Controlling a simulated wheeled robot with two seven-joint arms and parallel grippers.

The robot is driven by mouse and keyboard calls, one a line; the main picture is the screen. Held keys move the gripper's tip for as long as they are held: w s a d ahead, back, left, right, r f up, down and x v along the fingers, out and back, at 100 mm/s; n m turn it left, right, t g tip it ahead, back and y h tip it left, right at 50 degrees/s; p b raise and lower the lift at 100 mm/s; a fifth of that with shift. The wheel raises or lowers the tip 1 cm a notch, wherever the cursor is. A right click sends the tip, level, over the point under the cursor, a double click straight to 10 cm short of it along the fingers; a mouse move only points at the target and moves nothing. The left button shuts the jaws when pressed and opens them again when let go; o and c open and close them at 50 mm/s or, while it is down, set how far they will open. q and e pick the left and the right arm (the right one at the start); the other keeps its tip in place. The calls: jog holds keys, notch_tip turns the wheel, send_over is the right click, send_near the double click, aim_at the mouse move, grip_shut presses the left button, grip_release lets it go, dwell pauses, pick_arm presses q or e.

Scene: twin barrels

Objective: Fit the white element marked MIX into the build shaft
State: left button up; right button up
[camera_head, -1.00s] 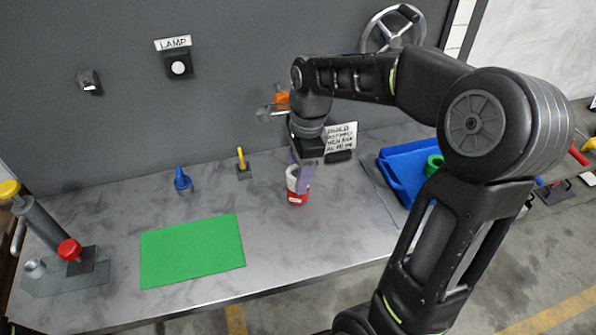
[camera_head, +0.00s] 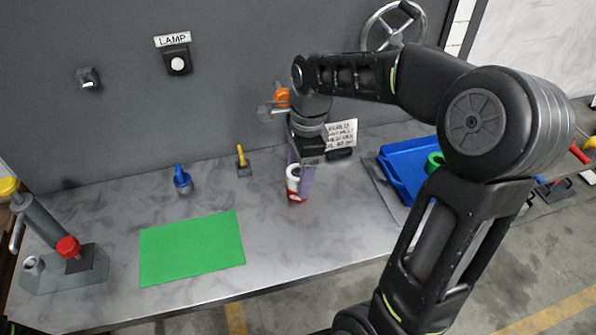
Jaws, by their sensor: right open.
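A white ring-like element (camera_head: 293,172) sits at the back middle of the table, directly above a red piece (camera_head: 296,197). The MIX mark cannot be read at this size. My right gripper (camera_head: 300,190) points down over this stack. It is open, with its purple-grey fingers on either side of the white element and partly hiding it. I cannot tell whether a finger touches it. No build shaft can be made out clearly; it may be hidden by the gripper and stack. My left gripper is not in view.
A sign (camera_head: 341,134) stands behind the gripper. A blue tray (camera_head: 405,172) with a green ring is at right. A red-knobbed device (camera_head: 67,248) is far left.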

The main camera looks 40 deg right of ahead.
jog(key=r, duration=0.7)
jog(key=shift+s+d+r, duration=0.1)
jog(key=shift+d+r, duration=0.15)
jog(key=shift+d, duration=0.15)
dwell(0.5)
